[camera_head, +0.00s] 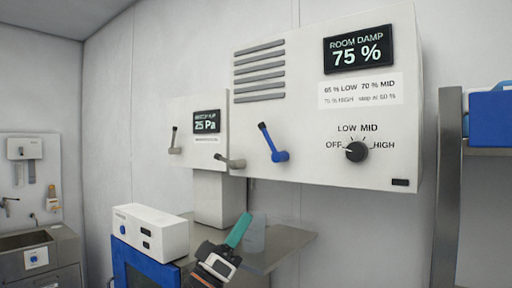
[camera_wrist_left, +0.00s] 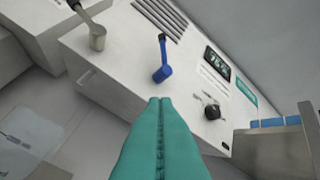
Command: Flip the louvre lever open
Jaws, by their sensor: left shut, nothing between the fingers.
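A blue lever (camera_head: 272,143) sits on the large white wall panel, below a set of louvre slats (camera_head: 259,72). Its arm tilts up and left from a round hub. It also shows in the left wrist view (camera_wrist_left: 162,62), beyond my fingertips. A grey lever with a dark tip (camera_head: 234,162) sits at the panel's lower left edge, its arm pointing left; it shows in the left wrist view (camera_wrist_left: 97,36) too. No label marks either lever. My left gripper (camera_head: 240,228), with teal fingers, is shut and empty, below the panel and apart from both levers. My right gripper is not in view.
The panel has a dial (camera_head: 356,151) and a display reading 75 % (camera_head: 358,48). A smaller unit to the left has another grey lever (camera_head: 175,143) and a 25 Pa display (camera_head: 206,122). A white box (camera_head: 150,232) and a clear cup (camera_head: 254,234) stand below.

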